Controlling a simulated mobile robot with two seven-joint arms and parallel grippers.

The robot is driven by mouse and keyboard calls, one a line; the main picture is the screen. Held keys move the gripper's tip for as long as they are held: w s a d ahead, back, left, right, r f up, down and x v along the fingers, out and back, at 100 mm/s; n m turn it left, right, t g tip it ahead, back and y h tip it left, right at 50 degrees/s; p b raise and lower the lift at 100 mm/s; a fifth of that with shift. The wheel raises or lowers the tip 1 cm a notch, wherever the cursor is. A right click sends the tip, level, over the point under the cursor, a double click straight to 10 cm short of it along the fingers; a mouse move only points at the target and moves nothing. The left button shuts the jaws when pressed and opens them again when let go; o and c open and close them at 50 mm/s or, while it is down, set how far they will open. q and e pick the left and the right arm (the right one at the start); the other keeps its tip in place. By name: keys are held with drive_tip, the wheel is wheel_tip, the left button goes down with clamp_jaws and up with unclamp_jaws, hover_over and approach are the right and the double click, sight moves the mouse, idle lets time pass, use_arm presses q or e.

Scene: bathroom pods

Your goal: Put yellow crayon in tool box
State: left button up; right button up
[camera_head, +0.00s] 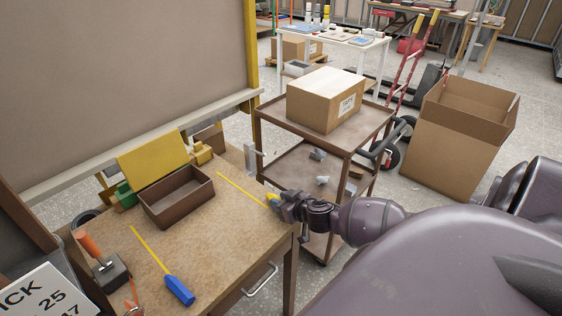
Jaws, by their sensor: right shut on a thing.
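My right gripper (274,201) is at the right edge of the wooden workbench (215,240), shut on a yellow thing that I take for the yellow crayon (241,189). A long thin yellow shaft runs from the fingers up and left over the bench top; its other end is hidden by the gripper. I cannot tell whether the shaft touches the bench. An open, brown, rectangular box (180,209), likely the tool box, stands on the bench to the left of the gripper and looks empty. My left gripper is not in view.
A blue-handled tool (179,290) with a yellow shaft lies at the bench front. An orange-handled tool (90,245) stands at the left. A yellow panel (152,159) is behind the box. A brown cart (328,142) carrying a cardboard box (322,105) stands beyond the bench.

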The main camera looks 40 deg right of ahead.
drive_tip(key=shift+f, duration=0.15)
drive_tip(key=o, duration=0.9)
